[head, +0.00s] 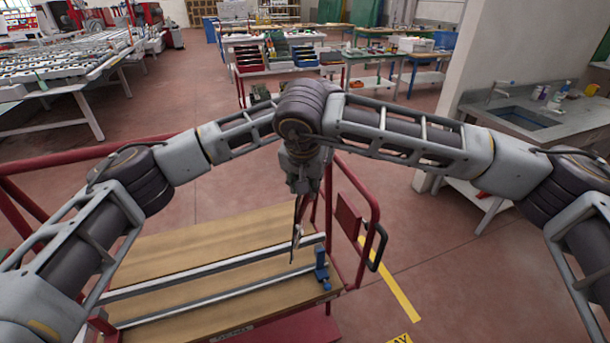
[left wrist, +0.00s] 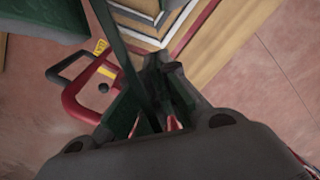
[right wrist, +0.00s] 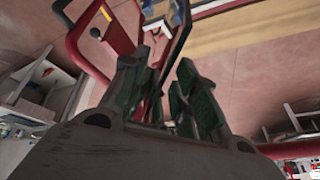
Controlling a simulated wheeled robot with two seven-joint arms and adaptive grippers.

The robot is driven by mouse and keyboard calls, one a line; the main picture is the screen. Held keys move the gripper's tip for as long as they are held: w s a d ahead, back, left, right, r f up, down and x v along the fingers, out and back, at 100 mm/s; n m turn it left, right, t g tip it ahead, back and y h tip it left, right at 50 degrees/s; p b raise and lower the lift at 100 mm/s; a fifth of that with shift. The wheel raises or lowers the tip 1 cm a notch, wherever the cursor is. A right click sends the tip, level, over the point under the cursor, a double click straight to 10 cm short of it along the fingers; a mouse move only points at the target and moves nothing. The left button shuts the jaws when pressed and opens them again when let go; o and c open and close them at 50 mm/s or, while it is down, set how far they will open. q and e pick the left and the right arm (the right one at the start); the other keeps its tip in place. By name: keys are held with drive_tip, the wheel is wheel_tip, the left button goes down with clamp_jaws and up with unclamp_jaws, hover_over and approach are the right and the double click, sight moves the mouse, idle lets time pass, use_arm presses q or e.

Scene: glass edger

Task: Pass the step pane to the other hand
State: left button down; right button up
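In the left wrist view my left gripper (left wrist: 150,95) has its fingers close together on a long dark green strip (left wrist: 128,50). The strip runs up and left from between them and looks like the step pane seen nearly edge-on.
Below the hands stands a red-framed cart with a wooden top (head: 215,240), metal rails (head: 215,268) and a blue clamp (head: 321,265). Its red rail and black handle (head: 376,248) rise at the right. A sink counter (head: 535,120) stands right; open floor lies between.

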drive_tip(key=shift+w+f, duration=0.2)
drive_tip(key=shift+f, duration=0.25)
clamp_jaws()
use_arm(q)
drive_tip(key=c, duration=1.6)
unclamp_jaws()
use_arm(e)
drive_tip(key=shift+r, duration=0.1)
use_arm(q)
drive_tip(key=shift+o, duration=0.2)
